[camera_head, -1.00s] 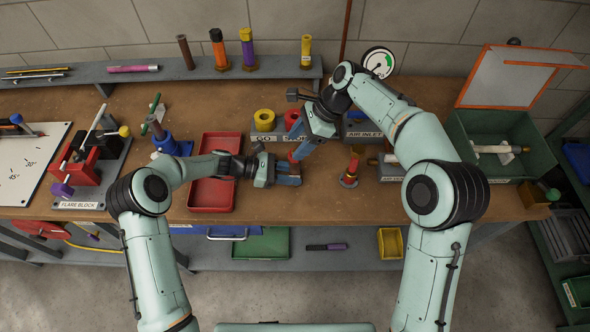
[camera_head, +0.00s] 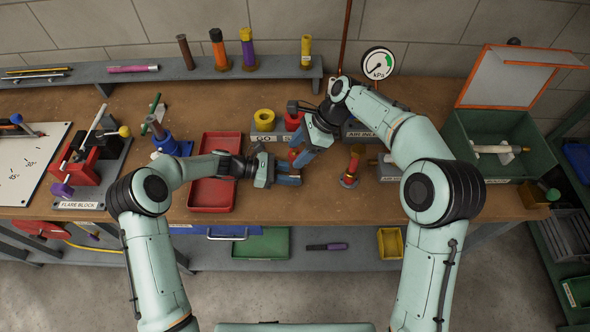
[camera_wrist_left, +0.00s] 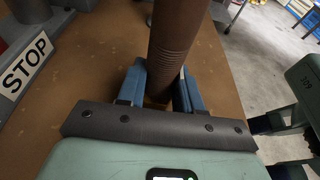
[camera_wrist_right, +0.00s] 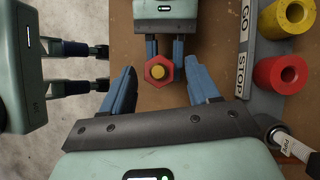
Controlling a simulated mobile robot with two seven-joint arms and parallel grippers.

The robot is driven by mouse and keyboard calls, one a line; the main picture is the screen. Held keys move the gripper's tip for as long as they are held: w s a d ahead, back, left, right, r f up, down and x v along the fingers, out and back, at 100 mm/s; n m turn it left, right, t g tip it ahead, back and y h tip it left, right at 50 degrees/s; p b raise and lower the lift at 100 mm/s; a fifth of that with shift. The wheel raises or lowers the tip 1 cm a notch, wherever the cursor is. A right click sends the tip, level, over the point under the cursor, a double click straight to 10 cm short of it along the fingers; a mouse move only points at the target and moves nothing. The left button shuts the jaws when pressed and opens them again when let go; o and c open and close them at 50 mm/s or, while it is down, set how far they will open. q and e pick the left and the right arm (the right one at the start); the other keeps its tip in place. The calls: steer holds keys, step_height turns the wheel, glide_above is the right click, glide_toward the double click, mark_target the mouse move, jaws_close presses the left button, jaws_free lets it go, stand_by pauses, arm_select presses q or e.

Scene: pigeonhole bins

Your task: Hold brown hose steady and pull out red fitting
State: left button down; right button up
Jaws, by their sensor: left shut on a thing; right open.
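The brown hose (camera_wrist_left: 172,45) stands upright between the fingers of my left gripper (camera_wrist_left: 160,85). My left gripper is shut on it, and also shows in the head view (camera_head: 288,172) and at the top of the right wrist view (camera_wrist_right: 165,45). The red fitting (camera_wrist_right: 158,72) is a hexagon with a yellow centre, seen end-on at the top of the hose. My right gripper (camera_wrist_right: 160,76) is open, with one finger on each side of the fitting and visible gaps between. In the head view the right gripper (camera_head: 304,158) largely hides the fitting and hose top.
A GO/STOP block (camera_wrist_right: 245,45) with a yellow ring (camera_wrist_right: 287,17) and a red ring (camera_wrist_right: 280,74) stands close by. A red tray (camera_head: 212,195) lies left of the grippers. A small red-and-brass fitting (camera_head: 350,172) stands to the right.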

arm_select(q)
steer(key=shift+s+a+f, duration=0.15)
steer(key=shift+s+f, duration=0.05)
steer(key=shift+f, duration=0.4)
arm_select(e)
jaws_close()
steer(key=shift+r, duration=3)
arm_select(q)
steer(key=c, duration=0.7)
jaws_free()
steer(key=shift+r, duration=0.1)
steer(key=shift+w, duration=0.1)
steer(key=shift+a+r, duration=0.15)
steer(key=shift+a, duration=0.2)
steer(key=v, duration=1.1)
steer(key=shift+r, duration=0.3)
